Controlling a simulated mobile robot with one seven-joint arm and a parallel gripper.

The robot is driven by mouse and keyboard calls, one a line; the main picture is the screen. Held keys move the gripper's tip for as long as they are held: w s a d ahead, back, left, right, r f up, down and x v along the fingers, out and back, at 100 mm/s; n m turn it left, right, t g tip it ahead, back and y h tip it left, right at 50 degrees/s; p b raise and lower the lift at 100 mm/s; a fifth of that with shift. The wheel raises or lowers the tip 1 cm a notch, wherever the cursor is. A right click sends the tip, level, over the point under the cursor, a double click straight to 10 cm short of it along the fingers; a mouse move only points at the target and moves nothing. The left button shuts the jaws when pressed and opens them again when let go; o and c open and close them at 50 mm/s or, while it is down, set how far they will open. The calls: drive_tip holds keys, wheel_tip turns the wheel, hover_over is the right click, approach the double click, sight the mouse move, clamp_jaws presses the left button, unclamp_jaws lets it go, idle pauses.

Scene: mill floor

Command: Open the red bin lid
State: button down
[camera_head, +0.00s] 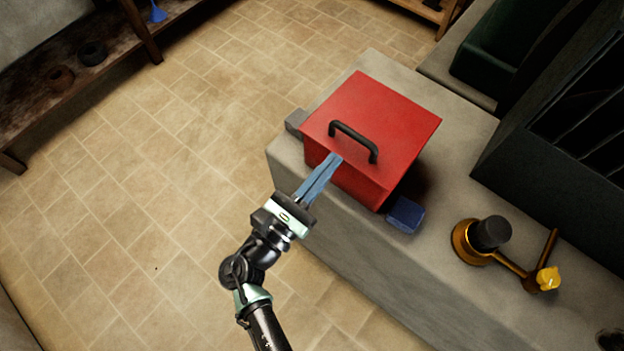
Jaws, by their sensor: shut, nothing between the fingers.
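The red bin (345,180) stands on a grey counter, with its flat red lid (385,112) lying closed on top. A black bar handle (352,138) is fixed on the lid near its front edge. My gripper (332,162) reaches in from the lower left, its blue fingers shut and empty. The fingertips show at the lid's front edge, just below the handle's left part. I cannot tell whether they touch the lid. The fingers hide a small part of the bin's front.
A blue block (405,215) sits against the bin's right side on the grey counter (345,235). A brass fitting with a black knob (490,233) and yellow tap (547,279) stands to the right. A dark rack (560,150) rises behind. The tiled floor (130,200) at left is clear.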

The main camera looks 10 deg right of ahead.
drive_tip(key=shift+x, duration=1.65)
drive_tip(key=shift+r+y+p, duration=0.3)
drive_tip(key=shift+r+p, duration=0.3)
drive_tip(key=shift+p, duration=0.5)
